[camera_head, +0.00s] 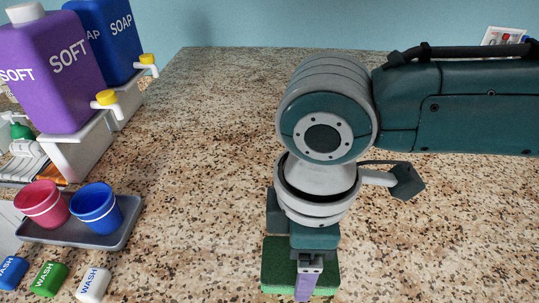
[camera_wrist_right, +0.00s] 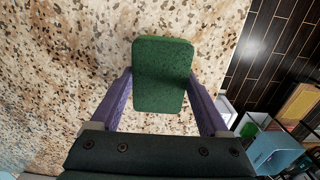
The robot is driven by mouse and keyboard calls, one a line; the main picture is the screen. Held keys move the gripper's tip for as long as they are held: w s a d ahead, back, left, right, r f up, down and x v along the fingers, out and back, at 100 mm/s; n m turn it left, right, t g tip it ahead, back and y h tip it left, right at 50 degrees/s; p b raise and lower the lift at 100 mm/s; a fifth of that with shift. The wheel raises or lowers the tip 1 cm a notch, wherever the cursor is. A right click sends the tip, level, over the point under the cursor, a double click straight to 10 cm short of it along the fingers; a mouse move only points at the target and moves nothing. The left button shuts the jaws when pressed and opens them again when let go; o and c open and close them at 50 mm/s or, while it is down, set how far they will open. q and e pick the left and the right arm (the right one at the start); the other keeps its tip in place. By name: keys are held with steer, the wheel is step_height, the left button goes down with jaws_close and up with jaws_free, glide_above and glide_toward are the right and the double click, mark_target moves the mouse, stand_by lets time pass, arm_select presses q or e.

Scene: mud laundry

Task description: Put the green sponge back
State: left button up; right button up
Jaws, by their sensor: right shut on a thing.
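The green sponge (camera_head: 272,252) is at the bottom middle of the head view, partly hidden under my right gripper. In the right wrist view the sponge (camera_wrist_right: 163,75) lies between the two purple fingers of my right gripper (camera_wrist_right: 162,90), which is shut on it. The same gripper (camera_head: 305,275) points down in the head view, over the speckled counter (camera_head: 200,200). I cannot tell whether the sponge touches the counter. My left gripper is not in view.
At left, a grey tray (camera_head: 75,235) holds a red cup (camera_head: 42,204) and a blue cup (camera_head: 96,208). Several small WASH containers (camera_head: 48,279) stand in front. A purple SOFT jug (camera_head: 55,75) and a blue SOAP jug (camera_head: 108,40) stand behind. The counter's middle is clear.

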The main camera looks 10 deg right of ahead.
steer(key=shift+f, duration=0.1)
steer(key=o, duration=1.2)
steer(key=shift+c, duration=0.2)
step_height(320, 180, up, 12)
steer(key=b, duration=0.1)
steer(key=s+a+f+m+t+y, duration=0.25)
steer(key=s+a+m+y, duration=0.2)
steer(key=a, duration=0.25)
steer(key=s+d+f+m, duration=0.1)
steer(key=d+m, duration=0.1)
steer(key=d, duration=0.1)
steer(key=s+d+f+m+h, duration=0.1)
steer(key=d, duration=0.2)
steer(key=s+d+f+m+t, duration=0.1)
steer(key=d+m, duration=0.1)
steer(key=shift+s+d+f+m+h, duration=0.25)
steer(key=shift+d+f+m, duration=0.05)
steer(key=shift+d+m, duration=0.1)
steer(key=s+d+h, duration=0.1)
steer(key=d, duration=0.1)
steer(key=s+d+f+m, duration=0.1)
steer(key=d, duration=0.2)
steer(key=s+d+m+h, duration=0.1)
steer(key=s+d, duration=0.1)
steer(key=shift+d+f+m+h, duration=0.2)
steer(key=shift+d+m+h, duration=0.05)
steer(key=shift+h, duration=0.05)
